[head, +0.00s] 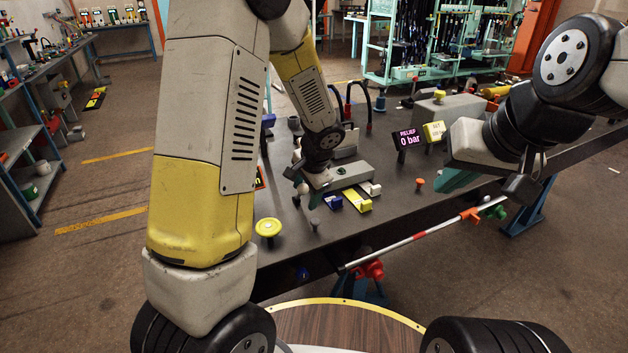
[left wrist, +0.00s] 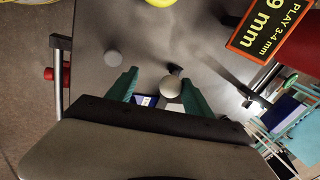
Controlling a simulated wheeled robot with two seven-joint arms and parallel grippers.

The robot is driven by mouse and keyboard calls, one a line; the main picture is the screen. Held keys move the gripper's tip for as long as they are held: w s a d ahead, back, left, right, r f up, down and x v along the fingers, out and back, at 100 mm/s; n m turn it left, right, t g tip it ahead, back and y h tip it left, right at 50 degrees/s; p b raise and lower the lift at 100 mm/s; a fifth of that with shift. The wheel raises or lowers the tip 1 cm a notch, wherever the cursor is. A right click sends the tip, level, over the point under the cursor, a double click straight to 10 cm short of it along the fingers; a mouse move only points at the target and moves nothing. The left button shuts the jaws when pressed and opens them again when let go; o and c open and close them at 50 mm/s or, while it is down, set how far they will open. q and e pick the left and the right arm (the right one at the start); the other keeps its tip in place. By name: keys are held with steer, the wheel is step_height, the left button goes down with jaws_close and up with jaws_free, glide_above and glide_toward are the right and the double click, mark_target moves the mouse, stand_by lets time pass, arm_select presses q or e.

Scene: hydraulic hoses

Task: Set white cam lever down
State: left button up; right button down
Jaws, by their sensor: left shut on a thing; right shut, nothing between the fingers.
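My left gripper (head: 315,196) is low over the dark bench, its green fingers partly hidden by its own body. In the left wrist view the left gripper (left wrist: 160,84) has the white cam lever's round knob (left wrist: 170,87) between its fingers, closer to the right-hand one. The knob also shows in the head view (head: 303,188). The fingers are shut on the lever; its lower part is mostly hidden. Whether it touches the bench is unclear. My right gripper (head: 456,181) is shut and empty over the bench's right part.
Beside the left gripper are a blue block (head: 333,202), a yellow bar (head: 358,202) and another white knob (head: 375,189). A yellow round knob (head: 268,228) stands at the front left. A relief display (head: 409,139) stands behind.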

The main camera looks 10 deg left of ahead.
stand_by(0.3)
arm_select(q)
steer(key=shift+r, duration=0.15)
steer(key=v, duration=0.7)
steer(key=shift+r, duration=0.25)
steer(key=shift+s, duration=0.2)
steer(key=s+a+r+n+t+h, duration=0.1)
steer(key=s+r+n+h, duration=0.1)
steer(key=s+r+n, duration=0.2)
steer(key=s+a+r+n+t+h, duration=0.1)
steer(key=s+r+n, duration=0.3)
steer(key=s+r, duration=0.6)
steer(key=s+a+h, duration=0.1)
steer(key=s, duration=0.5)
steer(key=shift+s+a+r+n+t+h, duration=0.15)
steer(key=shift+s+r+n+t+h, duration=0.15)
steer(key=shift+r+n, duration=0.1)
